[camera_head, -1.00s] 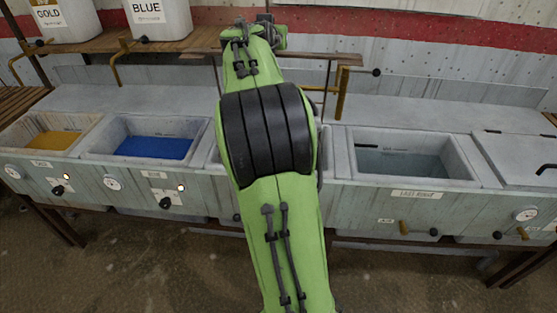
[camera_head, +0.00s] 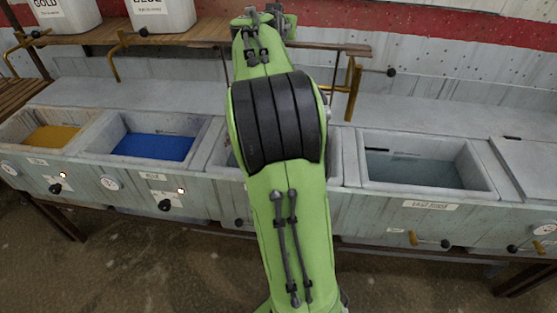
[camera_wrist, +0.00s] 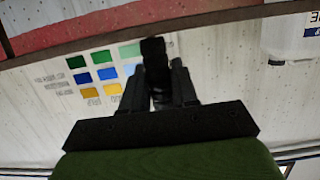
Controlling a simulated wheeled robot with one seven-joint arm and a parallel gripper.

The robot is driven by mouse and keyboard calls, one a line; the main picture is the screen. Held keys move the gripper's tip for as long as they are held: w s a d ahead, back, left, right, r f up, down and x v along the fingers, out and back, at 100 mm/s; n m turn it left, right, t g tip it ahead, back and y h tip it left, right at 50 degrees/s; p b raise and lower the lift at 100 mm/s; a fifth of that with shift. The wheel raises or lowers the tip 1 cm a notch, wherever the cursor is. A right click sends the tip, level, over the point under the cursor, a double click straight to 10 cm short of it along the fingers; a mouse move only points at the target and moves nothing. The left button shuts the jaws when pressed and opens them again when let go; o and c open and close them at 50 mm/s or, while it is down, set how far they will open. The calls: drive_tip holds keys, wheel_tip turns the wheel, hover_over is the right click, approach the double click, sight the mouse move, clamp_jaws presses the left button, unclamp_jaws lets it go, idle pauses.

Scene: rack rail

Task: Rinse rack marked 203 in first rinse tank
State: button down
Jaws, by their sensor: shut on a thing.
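My gripper (camera_wrist: 157,85) shows in the wrist view, its two dark fingers shut on a dark narrow piece (camera_wrist: 153,48). No number shows on this piece, and I cannot see the rest of a rack.
A gold tank (camera_head: 88,137) and a blue tank (camera_head: 200,143) stand at the left. A shelf (camera_head: 200,35) with white jugs (camera_head: 62,12) runs above them. A brass pipe (camera_head: 352,90) stands behind the tanks. A colour chart (camera_wrist: 100,72) is on the wall. A closed lid (camera_head: 530,165) is far right.

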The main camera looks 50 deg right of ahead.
drive_tip(key=c, duration=1.5)
unclamp_jaws()
drive_tip(key=shift+r, duration=0.15)
clamp_jaws()
drive_tip(key=shift+s+a, duration=0.1)
drive_tip(key=shift+s+a+b, duration=0.2)
drive_tip(key=shift+a+b, duration=0.05)
drive_tip(key=shift+b, duration=0.1)
wheel_tip(320, 180, down, 6)
drive_tip(key=b, duration=0.5)
wheel_tip(320, 180, down, 12)
drive_tip(key=shift+f, duration=0.2)
